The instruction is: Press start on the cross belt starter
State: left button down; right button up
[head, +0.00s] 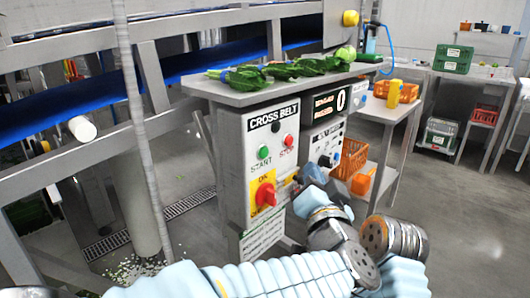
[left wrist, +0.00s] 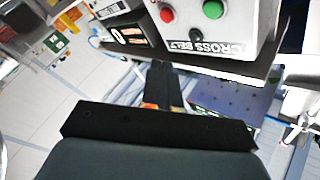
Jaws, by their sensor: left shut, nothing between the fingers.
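The cross belt starter (head: 229,160) is a grey box with a CROSS BELT label under a steel shelf. On its face are the green START button (head: 263,152), the red STOP button (head: 288,141) and a red rotary switch (head: 265,195) on a yellow plate. In the left wrist view it shows upside down, with the green button (left wrist: 213,9) and red button (left wrist: 167,15) at the top. My left gripper (left wrist: 162,70) is shut and empty, pointing towards the box below its label in that picture. In the head view my wrist partly hides it, right of the rotary switch. My right gripper is out of view.
Leafy greens (head: 285,70) lie on the shelf (head: 225,93) above the box. A second control box with a digital display (head: 340,98) stands to the right. An orange basket (head: 350,158) is beyond it. The blue conveyor belt (head: 225,60) runs behind at left.

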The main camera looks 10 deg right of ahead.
aim_at(264, 153)
pick_arm(q)
jog(key=w+a+b, duration=0.2)
jog(key=w+a, duration=0.3)
jog(key=w, duration=0.2)
jog(key=shift+a, duration=0.2)
dwell(0.4)
jog(key=shift+w+a, duration=0.1)
dwell(1.7)
jog(key=shift+w+a, duration=0.15)
jog(key=shift+w, duration=0.05)
